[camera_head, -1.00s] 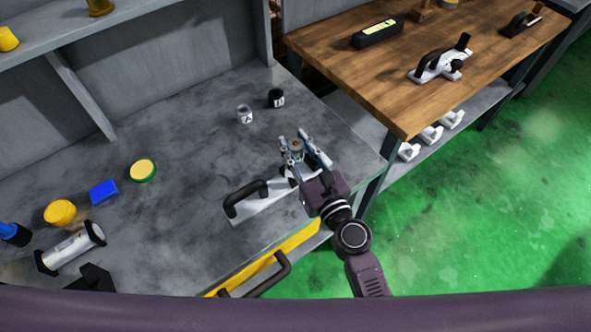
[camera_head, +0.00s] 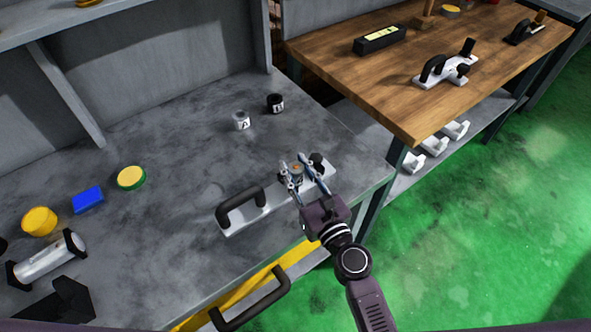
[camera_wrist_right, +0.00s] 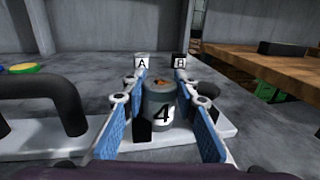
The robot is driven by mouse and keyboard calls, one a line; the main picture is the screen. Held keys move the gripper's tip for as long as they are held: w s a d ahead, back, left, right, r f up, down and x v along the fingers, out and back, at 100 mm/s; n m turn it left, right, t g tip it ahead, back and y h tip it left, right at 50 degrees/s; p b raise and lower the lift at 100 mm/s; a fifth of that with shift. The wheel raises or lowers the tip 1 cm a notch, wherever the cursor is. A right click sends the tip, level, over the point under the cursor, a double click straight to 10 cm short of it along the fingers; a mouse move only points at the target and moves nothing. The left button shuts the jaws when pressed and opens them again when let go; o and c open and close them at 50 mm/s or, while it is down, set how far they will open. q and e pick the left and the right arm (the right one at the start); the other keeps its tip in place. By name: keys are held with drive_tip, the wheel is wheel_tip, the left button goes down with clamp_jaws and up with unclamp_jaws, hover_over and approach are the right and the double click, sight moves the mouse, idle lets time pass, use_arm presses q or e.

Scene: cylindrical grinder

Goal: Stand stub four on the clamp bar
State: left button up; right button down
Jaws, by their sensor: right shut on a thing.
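Stub four (camera_wrist_right: 160,104), a small grey cylinder with a black 4 and a brownish top, is between the fingers of my right gripper (camera_head: 297,173). The gripper is shut on it, with a blue pad on either side in the wrist view. The stub is upright over the clamp bar (camera_head: 262,205), a pale bar with a black arched handle (camera_head: 241,204) and a black knob (camera_head: 317,160). I cannot tell whether the stub's base touches the bar. The left gripper is out of view.
A green-yellow tin (camera_head: 131,178), blue block (camera_head: 88,201) and yellow round piece (camera_head: 40,221) lie left. A wooden table (camera_head: 400,90) stands right. The bench middle is clear.

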drive_tip(key=shift+r, duration=0.1)
drive_tip(key=c, duration=2)
unclamp_jaws()
drive_tip(key=shift+f, duration=0.25)
drive_tip(key=shift+o, duration=0.9)
drive_tip(key=shift+r, duration=0.1)
drive_tip(key=shift+r, duration=0.15)
drive_tip(key=b+v, duration=0.3)
drive_tip(key=v, duration=0.8)
drive_tip(key=shift+s+d+b, duration=0.25)
drive_tip(key=shift+s+b, duration=0.1)
drive_tip(key=shift+s, duration=0.15)
